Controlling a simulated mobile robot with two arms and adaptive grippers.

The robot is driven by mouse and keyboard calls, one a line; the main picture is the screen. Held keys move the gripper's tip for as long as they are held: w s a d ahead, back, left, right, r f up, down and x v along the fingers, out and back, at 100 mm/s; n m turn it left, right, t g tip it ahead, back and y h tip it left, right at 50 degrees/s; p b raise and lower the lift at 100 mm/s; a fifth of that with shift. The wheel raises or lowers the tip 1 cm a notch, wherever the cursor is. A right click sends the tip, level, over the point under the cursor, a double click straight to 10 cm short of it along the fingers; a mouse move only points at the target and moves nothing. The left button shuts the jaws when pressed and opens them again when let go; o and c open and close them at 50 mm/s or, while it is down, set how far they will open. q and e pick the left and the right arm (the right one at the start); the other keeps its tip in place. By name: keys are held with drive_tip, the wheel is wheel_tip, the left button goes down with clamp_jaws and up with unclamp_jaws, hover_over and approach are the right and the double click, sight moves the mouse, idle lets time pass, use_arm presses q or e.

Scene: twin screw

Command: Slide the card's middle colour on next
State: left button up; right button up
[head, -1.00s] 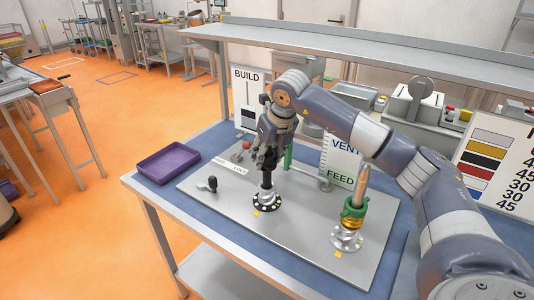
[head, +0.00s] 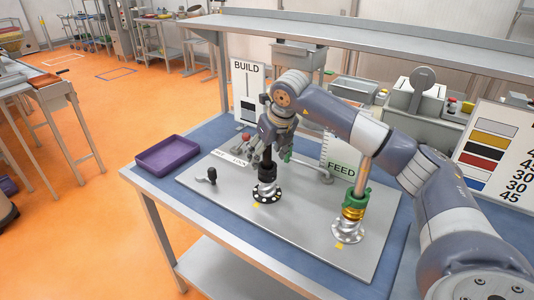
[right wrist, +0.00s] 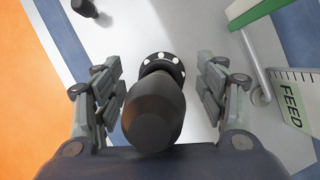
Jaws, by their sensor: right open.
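The build card (head: 248,92) stands at the back of the plate; it is white with a black block low down, and its middle colour is too small to tell. My right gripper (head: 271,150) is over the black post (head: 265,172), which stands on a black flange with pale dots. In the right wrist view the open fingers (right wrist: 158,100) are on either side of the post's dark tapered top (right wrist: 153,112), with gaps showing. At the right, the feed post (head: 364,170) carries a green piece (head: 355,199) above gold rings (head: 352,214). My left gripper is not in view.
A purple tray (head: 168,153) lies on the table's left. A small black knob (head: 211,175) stands on the plate. A green-topped lever and the feed card (head: 341,160) are behind my gripper. A large colour chart (head: 495,150) stands at the right. The plate's front is clear.

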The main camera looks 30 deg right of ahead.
drive_tip(key=v, duration=1.2)
idle(0.3)
